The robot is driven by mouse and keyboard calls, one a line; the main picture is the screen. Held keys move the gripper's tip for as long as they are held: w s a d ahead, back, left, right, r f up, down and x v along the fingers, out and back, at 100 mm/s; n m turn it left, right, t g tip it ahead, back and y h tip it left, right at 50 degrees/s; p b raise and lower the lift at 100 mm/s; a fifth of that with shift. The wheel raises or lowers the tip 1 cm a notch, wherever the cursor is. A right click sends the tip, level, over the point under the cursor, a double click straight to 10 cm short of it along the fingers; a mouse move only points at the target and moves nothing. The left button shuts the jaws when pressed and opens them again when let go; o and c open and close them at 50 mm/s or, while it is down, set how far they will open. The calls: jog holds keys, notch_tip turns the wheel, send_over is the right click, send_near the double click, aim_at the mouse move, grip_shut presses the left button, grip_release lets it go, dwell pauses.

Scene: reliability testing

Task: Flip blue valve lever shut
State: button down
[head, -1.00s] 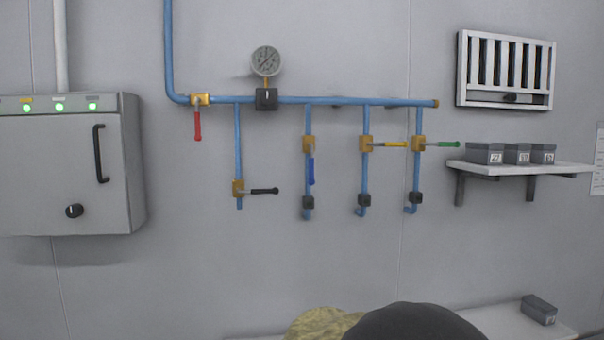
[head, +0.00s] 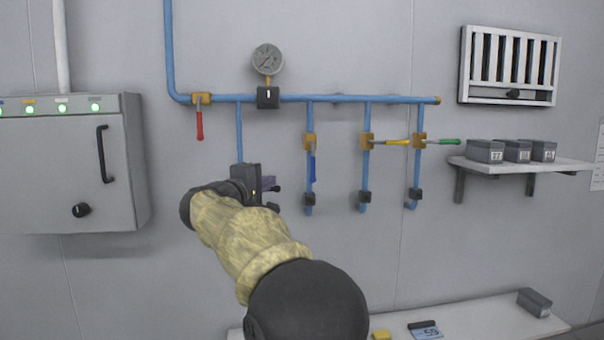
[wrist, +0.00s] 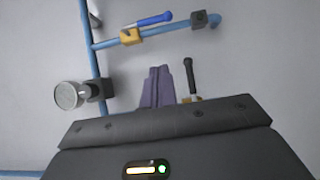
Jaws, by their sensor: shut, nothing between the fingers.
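The blue lever (head: 313,168) hangs straight down along its vertical pipe from a brass valve body (head: 310,141). In the wrist view the blue lever (wrist: 155,19) lies along its branch pipe near the top, beyond the fingertips. My gripper (head: 272,183) is to the left of the blue lever, at nearly its height in the picture, and apart from it. In the wrist view my purple fingers (wrist: 156,72) are together and empty. The black lever (wrist: 190,75) is just right of my fingers there; in the head view my gripper mostly hides it.
A red lever (head: 200,125) hangs down at the left. Yellow (head: 392,142) and green (head: 440,141) levers point right. A gauge (head: 268,59) sits on the main pipe. A grey cabinet (head: 60,165) is left, a shelf (head: 525,165) right. Wall below the pipes is clear.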

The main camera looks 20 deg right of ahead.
jog(key=shift+w+d, duration=0.1)
jog(key=p, duration=0.8)
send_near(312, 161)
jog(key=w+d+f, duration=0.3)
jog(key=w+d, duration=0.1)
jog(key=w, duration=0.1)
jog(key=shift+w+d, duration=0.15)
jog(key=shift+d, duration=0.05)
jog(key=shift+w+d+b, duration=0.1)
jog(key=shift+b, duration=0.3)
